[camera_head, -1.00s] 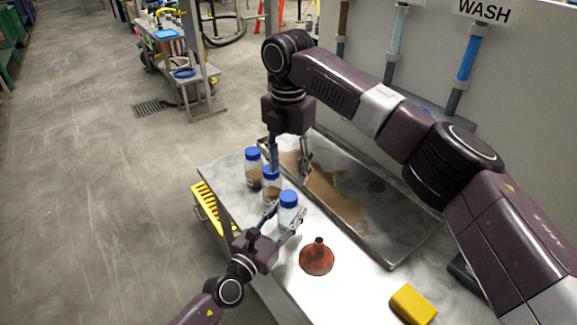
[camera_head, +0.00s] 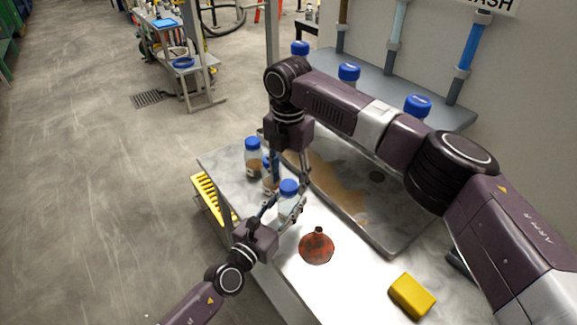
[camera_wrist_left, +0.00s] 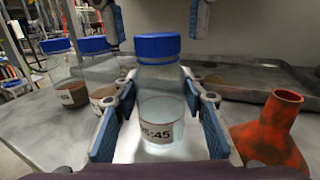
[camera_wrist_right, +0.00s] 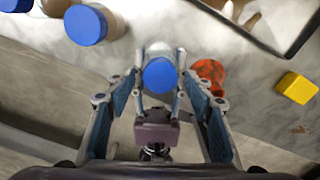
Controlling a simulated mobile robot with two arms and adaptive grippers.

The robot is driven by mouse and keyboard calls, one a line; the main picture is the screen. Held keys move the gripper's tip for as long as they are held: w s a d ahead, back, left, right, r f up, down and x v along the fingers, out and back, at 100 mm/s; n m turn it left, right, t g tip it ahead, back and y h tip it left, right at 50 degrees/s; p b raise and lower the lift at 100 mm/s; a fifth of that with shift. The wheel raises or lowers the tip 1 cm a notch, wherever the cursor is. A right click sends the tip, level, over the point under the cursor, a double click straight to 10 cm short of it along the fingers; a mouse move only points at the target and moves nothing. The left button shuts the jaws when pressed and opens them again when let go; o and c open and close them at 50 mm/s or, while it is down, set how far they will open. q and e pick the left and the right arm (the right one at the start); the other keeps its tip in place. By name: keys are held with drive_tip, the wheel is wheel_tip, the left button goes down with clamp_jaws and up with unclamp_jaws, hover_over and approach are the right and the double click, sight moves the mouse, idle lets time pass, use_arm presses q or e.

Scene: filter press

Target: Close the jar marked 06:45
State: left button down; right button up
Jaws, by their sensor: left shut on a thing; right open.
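The jar marked 06:45 (camera_wrist_left: 160,115) is clear with pale contents; its label partly shows, ending in 6:45. A blue cap (camera_wrist_left: 157,47) sits on its mouth; I cannot tell how tight. My left gripper (camera_head: 285,207) is shut around the jar, a finger on each side, and the jar stands upright. My right gripper (camera_head: 291,180) is open and points down above the cap. In the right wrist view its fingers are spread to either side of the cap (camera_wrist_right: 160,75), apart from it.
Two other blue-capped jars with brown contents, one at the left (camera_head: 253,160), stand close behind. A red funnel (camera_head: 317,247) and a yellow block (camera_head: 412,295) lie on the bench. A metal tray (camera_head: 385,240) is behind. More blue caps (camera_head: 348,72) show by the grey shelf.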

drive_tip(key=shift+f, duration=0.55)
